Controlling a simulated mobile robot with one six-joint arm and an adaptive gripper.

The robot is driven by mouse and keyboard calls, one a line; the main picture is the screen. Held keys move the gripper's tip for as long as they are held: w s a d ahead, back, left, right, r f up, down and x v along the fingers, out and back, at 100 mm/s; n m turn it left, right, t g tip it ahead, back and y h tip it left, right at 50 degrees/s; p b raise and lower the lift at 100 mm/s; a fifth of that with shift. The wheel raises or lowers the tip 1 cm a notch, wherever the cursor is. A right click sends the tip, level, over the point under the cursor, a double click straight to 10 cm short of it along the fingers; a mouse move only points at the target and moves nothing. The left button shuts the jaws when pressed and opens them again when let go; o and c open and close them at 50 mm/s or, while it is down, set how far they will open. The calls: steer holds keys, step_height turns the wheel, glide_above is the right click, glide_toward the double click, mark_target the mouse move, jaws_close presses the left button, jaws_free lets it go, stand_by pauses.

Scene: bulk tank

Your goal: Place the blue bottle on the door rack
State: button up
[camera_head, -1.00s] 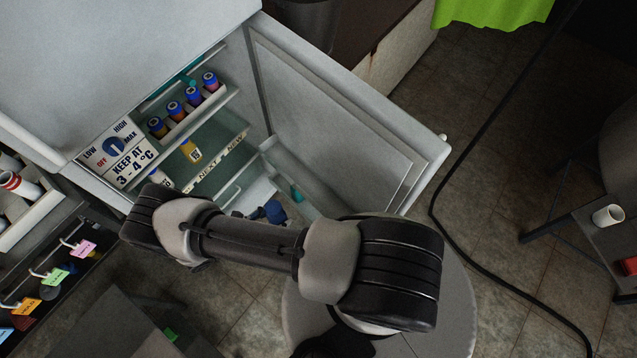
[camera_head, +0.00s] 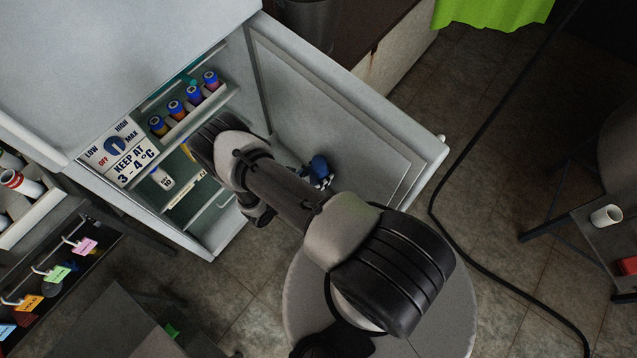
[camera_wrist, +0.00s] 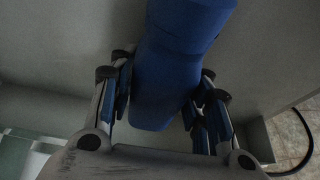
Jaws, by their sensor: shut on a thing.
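The blue bottle (camera_wrist: 178,55) fills the top middle of the wrist view, held between the fingers of my gripper (camera_wrist: 166,84), which is shut on it. In the head view the blue of the bottle and gripper (camera_head: 319,170) shows beside my forearm, in front of the inner face of the open fridge door (camera_head: 325,110). The door rack, low on that inner face, is mostly hidden behind my arm. In the wrist view a pale ledge (camera_wrist: 40,108) lies left of the gripper; I cannot tell whether it is the rack. The bottle's far end is cut off.
The fridge shelf holds several blue-capped bottles (camera_head: 185,104). A white bottle (camera_head: 160,178) stands lower by a label strip. My arm crosses the fridge opening. A black cable (camera_head: 470,145) runs over the floor at right, near a table with a white cup (camera_head: 606,215).

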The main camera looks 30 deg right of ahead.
step_height(320, 180, down, 3)
steer(key=shift+a+f+b, duration=0.1)
steer(key=shift+a+b, duration=0.05)
steer(key=shift+b, duration=0.25)
steer(key=shift+d+f+b, duration=0.2)
steer(key=shift+f+b, duration=0.45)
steer(key=shift+f, duration=1.25)
steer(key=shift+f, duration=0.1)
steer(key=o, duration=1.2)
